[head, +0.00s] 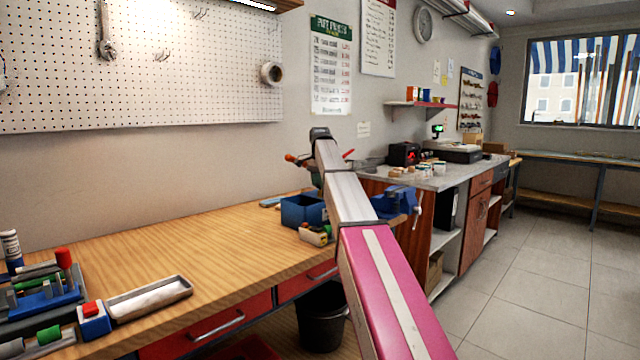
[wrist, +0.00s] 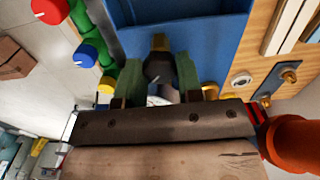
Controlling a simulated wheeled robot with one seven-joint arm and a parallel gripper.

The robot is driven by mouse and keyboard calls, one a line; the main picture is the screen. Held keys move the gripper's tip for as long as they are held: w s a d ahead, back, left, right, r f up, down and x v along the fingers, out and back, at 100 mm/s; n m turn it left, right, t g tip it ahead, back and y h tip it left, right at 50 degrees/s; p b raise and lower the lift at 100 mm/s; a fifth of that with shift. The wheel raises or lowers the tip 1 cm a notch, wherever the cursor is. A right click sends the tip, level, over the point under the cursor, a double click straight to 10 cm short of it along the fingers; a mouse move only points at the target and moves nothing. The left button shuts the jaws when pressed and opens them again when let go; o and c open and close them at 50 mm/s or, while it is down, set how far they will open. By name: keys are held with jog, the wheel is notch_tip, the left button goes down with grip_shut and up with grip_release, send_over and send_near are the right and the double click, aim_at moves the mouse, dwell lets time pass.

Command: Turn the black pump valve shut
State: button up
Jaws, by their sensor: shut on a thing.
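The black pump valve (wrist: 158,68) shows in the wrist view as a dark round knob in front of the blue bin's wall. My gripper (wrist: 156,76) has one green-padded finger on each side of it and is shut on it. Part of the valve lies behind the fingers and gripper body, so its turn angle cannot be told. In the head view my own arm hides the gripper and the valve.
The blue bin (wrist: 185,30) is right beyond the fingers; it also stands on the wooden bench (head: 225,245) in the head view (head: 303,210). Red (wrist: 50,10) and blue (wrist: 84,54) knobs are at left. An orange-red rounded part (wrist: 295,138) is close at right.

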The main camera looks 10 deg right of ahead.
jog(key=shift+m, duration=1)
jog(key=o, duration=0.6)
jog(key=shift+o, duration=0.2)
notch_tip(320, 180, up, 11)
jog(key=shift+f, duration=0.1)
